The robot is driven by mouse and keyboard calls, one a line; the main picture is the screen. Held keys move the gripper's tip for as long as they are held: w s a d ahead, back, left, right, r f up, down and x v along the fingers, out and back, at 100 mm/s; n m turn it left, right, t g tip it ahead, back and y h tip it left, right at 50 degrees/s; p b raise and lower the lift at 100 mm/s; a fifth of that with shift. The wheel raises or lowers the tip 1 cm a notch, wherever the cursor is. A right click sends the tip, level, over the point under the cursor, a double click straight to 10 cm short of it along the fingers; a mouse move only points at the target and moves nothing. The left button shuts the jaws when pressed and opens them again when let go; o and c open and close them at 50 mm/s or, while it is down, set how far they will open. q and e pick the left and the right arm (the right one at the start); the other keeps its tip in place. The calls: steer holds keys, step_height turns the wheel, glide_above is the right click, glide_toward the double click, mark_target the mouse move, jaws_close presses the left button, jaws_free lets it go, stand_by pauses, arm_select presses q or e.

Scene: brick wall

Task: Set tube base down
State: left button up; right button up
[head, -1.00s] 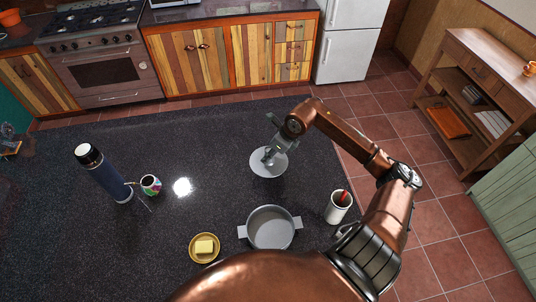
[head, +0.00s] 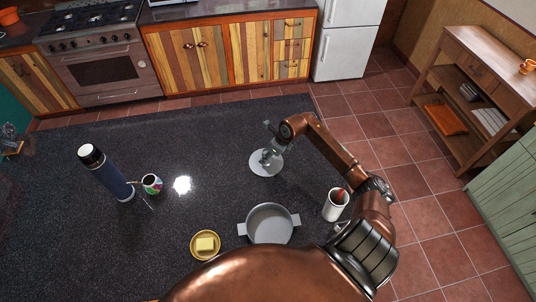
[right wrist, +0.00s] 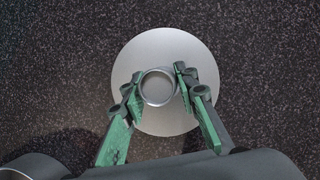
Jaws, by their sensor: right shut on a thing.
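The tube base is a flat, round grey disc (head: 262,167) with a short ring-shaped tube standing at its middle. In the right wrist view the disc (right wrist: 160,50) lies level below me, with the tube (right wrist: 158,87) between the green-padded fingers. My right gripper (head: 268,153) is shut on that tube; it also shows in the right wrist view (right wrist: 156,88). The disc is at or just above the dark countertop; I cannot tell whether it touches. My left gripper is not in view.
A grey two-handled pot (head: 270,224) stands in front of the disc. A white cup (head: 336,205) is to its right, a yellow dish with butter (head: 205,246) to its left. Bare countertop surrounds the disc.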

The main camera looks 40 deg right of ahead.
steer(key=shift+f, duration=0.1)
steer(key=o, duration=0.8)
steer(key=shift+f, duration=0.1)
steer(key=shift+c, duration=0.2)
steer(key=o, duration=0.5)
steer(key=shift+c, duration=0.2)
